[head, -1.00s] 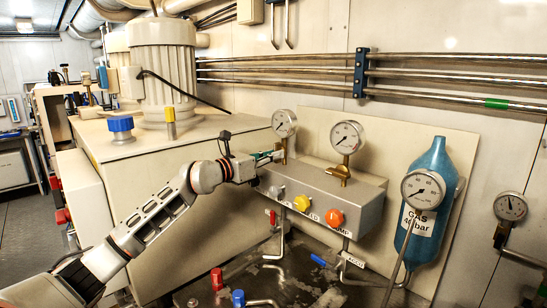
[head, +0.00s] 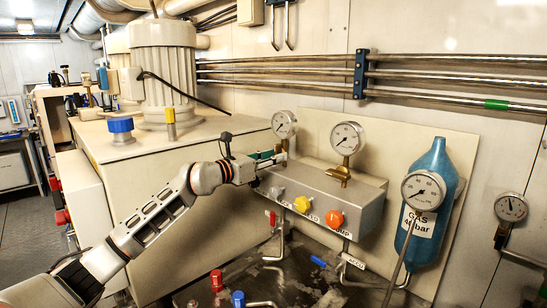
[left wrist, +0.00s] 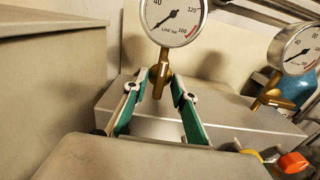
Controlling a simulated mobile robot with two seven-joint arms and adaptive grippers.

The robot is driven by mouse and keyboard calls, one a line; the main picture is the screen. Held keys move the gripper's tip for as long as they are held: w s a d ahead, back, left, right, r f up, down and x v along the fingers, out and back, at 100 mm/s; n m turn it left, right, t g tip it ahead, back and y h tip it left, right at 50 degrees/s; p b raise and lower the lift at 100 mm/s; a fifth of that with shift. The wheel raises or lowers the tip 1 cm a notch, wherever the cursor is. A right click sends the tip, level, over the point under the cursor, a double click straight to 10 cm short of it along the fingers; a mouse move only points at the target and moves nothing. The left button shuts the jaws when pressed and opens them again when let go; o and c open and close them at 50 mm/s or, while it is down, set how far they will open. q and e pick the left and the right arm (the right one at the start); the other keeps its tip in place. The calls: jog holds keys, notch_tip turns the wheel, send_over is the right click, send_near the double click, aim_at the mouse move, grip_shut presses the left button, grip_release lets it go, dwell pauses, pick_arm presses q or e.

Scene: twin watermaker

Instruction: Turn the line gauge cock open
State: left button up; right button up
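The line gauge (head: 284,123) is a round white dial on a brass stem at the left end of the grey gauge block (head: 330,200). In the left wrist view the dial (left wrist: 174,14) reads "LINE bar", with its brass cock and stem (left wrist: 162,72) below. My left gripper (head: 281,157) is at this brass part, coming from the left. In the left wrist view its two green-padded fingers (left wrist: 164,82) stand on either side of the brass, with tips close to it. I cannot tell whether they touch or grip it. My right gripper is not in view.
A second gauge (head: 347,138) on a brass fitting stands to the right on the block. Yellow (head: 303,204) and orange (head: 335,218) knobs are on its front. A blue gas bottle (head: 430,190) with a gauge is further right. A beige cabinet (head: 180,210) lies behind my left arm.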

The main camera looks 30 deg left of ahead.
pick_arm(q)
jog(key=shift+s, duration=0.15)
jog(key=v, duration=1.1)
jog(key=shift+s+a, duration=0.15)
jog(key=shift+s, duration=0.2)
